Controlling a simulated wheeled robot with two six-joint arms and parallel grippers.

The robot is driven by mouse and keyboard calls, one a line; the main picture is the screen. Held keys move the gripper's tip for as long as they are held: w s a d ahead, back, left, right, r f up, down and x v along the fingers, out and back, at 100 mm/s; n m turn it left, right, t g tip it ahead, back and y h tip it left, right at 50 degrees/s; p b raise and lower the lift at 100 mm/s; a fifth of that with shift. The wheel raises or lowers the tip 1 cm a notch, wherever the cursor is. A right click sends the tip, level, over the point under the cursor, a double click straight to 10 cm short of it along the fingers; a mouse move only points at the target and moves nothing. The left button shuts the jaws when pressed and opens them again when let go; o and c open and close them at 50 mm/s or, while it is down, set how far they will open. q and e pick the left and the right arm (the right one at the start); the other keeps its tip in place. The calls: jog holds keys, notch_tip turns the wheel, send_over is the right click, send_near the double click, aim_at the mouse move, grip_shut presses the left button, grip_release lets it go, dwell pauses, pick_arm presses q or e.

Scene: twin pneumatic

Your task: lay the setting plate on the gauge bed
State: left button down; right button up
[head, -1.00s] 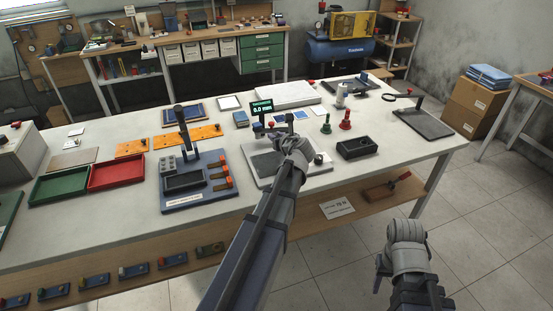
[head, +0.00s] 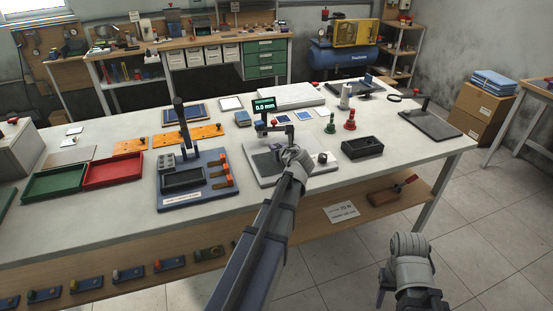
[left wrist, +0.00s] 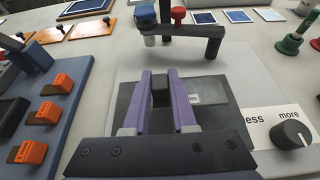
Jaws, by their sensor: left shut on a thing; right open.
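The gauge is a pale base (head: 318,170) with a dark flat bed (head: 264,163), an arm (head: 275,130) on a post and a green-lit display (head: 264,105). My left gripper (head: 288,155) is over the bed, in front of the gauge arm. In the left wrist view its purple fingers (left wrist: 160,95) are closed on a small dark block, which seems to be part of the setting plate (left wrist: 190,99). Dark surface with a pale label shows beneath; I cannot tell where plate ends and bed begins, or whether they touch. My right gripper (head: 408,275) is open, off the table's front edge.
A blue fixture (head: 195,190) with orange clamps stands left of the gauge. A black tray (head: 362,148), green (head: 330,124) and red (head: 349,121) handled pieces are to its right. A dial knob (left wrist: 291,134) sits on the gauge base. Red and green trays are further left.

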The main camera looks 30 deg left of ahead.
pick_arm(q)
jog(key=shift+f+b, duration=1.6)
jog(key=shift+f, duration=0.2)
jog(key=shift+f, duration=0.25)
jog(key=c, duration=0.7)
grip_release()
jog(key=shift+r, duration=0.15)
jog(key=shift+r, duration=0.2)
jog(key=p+v, duration=0.4)
jog(key=v, duration=0.8)
jog(key=shift+p, duration=0.3)
